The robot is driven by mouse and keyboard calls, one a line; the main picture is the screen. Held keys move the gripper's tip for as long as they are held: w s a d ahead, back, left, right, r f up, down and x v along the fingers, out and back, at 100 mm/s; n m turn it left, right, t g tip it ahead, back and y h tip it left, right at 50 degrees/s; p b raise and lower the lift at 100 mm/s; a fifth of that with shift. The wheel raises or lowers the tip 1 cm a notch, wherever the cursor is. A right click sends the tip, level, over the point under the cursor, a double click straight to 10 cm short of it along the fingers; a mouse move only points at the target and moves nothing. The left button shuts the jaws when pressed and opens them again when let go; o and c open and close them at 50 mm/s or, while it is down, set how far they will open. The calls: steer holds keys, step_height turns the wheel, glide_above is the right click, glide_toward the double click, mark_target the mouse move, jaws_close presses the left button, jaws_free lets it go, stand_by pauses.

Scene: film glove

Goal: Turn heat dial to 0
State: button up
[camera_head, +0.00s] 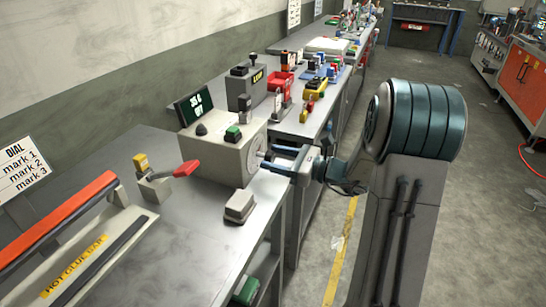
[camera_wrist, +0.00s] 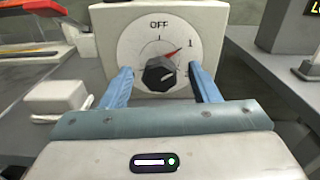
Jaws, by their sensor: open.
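The heat dial is a round pale plate (camera_wrist: 133,50) on the front of a cream box, with a black knob (camera_wrist: 159,74) at its centre. "OFF" is printed above the dial. The knob's red pointer (camera_wrist: 173,53) points up and right, close to the "1" mark. A "2" seems to show lower right. My gripper (camera_wrist: 163,73) is open, with its blue fingers left and right of the knob, apart from it as far as I can tell. In the head view, my gripper (camera_head: 268,160) faces the dial plate (camera_head: 252,155) and partly hides the knob.
The cream box (camera_head: 215,150) carries a green button (camera_head: 233,132), a black one and a dark display (camera_head: 194,107). A small pale block (camera_head: 240,206) lies on the bench in front. A red-handled lever (camera_head: 186,169) stands left. A wall sign (camera_head: 20,168) reads "DIAL mark 1 mark 2 mark 3".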

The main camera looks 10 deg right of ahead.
steer(key=shift+w+a, duration=0.3)
steer(key=shift+a, duration=0.15)
steer(key=c, duration=1)
steer(key=shift+o, duration=0.2)
steer(key=shift+f+b, duration=0.1)
steer(key=shift+b, duration=0.2)
